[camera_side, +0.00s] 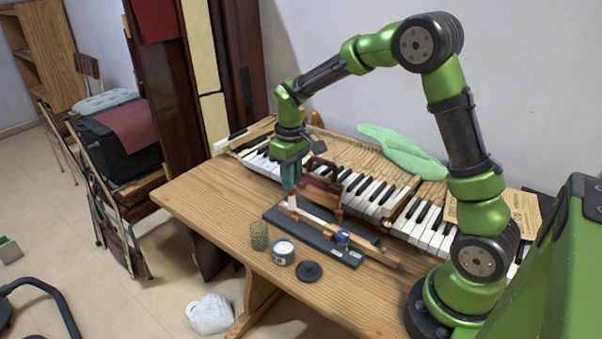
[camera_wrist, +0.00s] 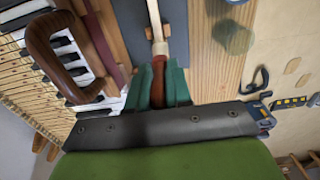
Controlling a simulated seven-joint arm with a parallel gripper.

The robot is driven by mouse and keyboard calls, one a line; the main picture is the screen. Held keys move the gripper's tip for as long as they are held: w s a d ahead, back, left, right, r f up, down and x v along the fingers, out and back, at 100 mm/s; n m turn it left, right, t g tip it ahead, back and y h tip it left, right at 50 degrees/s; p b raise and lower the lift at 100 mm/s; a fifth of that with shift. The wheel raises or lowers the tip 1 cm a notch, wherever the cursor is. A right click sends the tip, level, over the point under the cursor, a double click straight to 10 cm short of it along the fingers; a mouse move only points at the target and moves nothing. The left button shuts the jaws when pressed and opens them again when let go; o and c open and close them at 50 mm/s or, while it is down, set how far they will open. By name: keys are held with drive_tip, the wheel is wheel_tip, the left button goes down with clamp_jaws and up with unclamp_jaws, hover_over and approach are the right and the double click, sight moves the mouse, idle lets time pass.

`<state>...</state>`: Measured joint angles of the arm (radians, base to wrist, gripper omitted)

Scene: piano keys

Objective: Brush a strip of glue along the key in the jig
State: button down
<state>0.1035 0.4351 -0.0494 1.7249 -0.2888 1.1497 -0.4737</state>
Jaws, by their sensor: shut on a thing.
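My gripper (camera_side: 289,188) points down over the left end of the jig. Its teal fingers, also in the wrist view (camera_wrist: 159,86), are shut on a brush with a red-brown handle (camera_wrist: 158,72). A pale part of the brush (camera_side: 291,201) shows below the fingers in the side view. The wooden key (camera_side: 319,219) lies lengthwise on the dark jig board (camera_side: 272,216); it also shows in the wrist view (camera_wrist: 153,14). The brush's lower end is at the key's left end; I cannot tell whether it touches. The open glue pot (camera_side: 283,252) has white contents.
A dark round lid (camera_side: 308,271) and a greenish mesh cup (camera_side: 259,236) stand near the glue pot. A blue item (camera_side: 342,238) sits at the jig's right part. A dark wooden handle (camera_side: 323,174) stands behind the jig, before the piano keys (camera_side: 364,188). The table's left side is clear.

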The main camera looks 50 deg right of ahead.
drive_tip(key=shift+s, duration=4.15)
drive_tip(key=shift+w, duration=5.85)
wheel_tip(320, 180, up, 8)
